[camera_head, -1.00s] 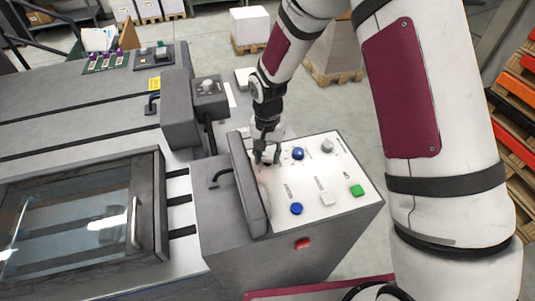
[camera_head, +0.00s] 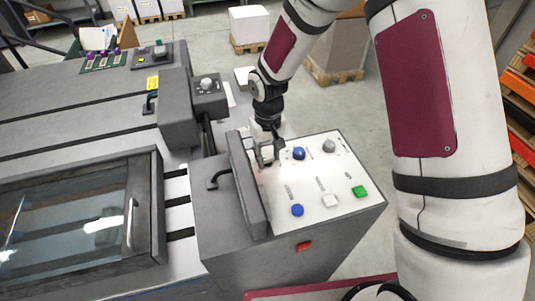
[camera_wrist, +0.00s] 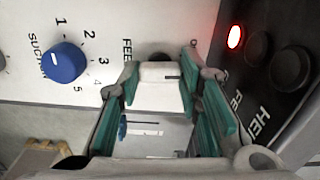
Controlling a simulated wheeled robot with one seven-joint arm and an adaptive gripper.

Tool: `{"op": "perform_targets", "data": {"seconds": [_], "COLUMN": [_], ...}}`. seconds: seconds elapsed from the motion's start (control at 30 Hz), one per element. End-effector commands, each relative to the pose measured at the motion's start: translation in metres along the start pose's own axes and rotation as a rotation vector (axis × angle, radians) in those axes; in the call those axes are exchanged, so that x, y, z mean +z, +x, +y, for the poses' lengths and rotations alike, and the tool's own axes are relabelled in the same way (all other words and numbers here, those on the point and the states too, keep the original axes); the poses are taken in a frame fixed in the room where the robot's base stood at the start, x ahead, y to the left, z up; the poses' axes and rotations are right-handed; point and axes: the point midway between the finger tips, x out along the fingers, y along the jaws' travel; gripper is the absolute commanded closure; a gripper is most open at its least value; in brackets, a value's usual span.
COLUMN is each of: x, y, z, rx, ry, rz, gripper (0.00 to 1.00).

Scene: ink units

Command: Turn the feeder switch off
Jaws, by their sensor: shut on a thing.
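My gripper (camera_head: 268,156) points down onto the far left corner of the white control panel (camera_head: 320,178). In the wrist view its green-padded fingers (camera_wrist: 161,82) are shut on the feeder switch (camera_wrist: 160,72), a pale piece between the fingertips. Part of a label reading "FEE" stands just left of the fingers. The switch is mostly hidden by my fingers in the head view, and its on or off position cannot be read.
A blue suction knob (camera_wrist: 65,62) with a number scale sits beside my gripper. The panel also holds a grey knob (camera_head: 329,145), another blue knob (camera_head: 297,210), a white button (camera_head: 330,200) and a green button (camera_head: 360,191). A dark strip (camera_wrist: 262,75) has a lit red lamp (camera_wrist: 235,37).

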Motion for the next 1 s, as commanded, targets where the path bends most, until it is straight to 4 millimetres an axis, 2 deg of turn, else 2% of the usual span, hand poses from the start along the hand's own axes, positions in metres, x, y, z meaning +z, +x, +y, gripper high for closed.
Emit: {"op": "perform_targets", "data": {"seconds": [0.3,0.5,1.0], "x": [-0.0007,-0.0007,-0.0008], "y": [0.0000,-0.0001,-0.0005], "z": [0.0005,0.0007,0.0005], "rx": [0.000,0.000,0.001], "ry": [-0.263,-0.375,-0.468], "rz": [0.001,0.001,0.002], "gripper": [0.95,0.95,0.95]}}
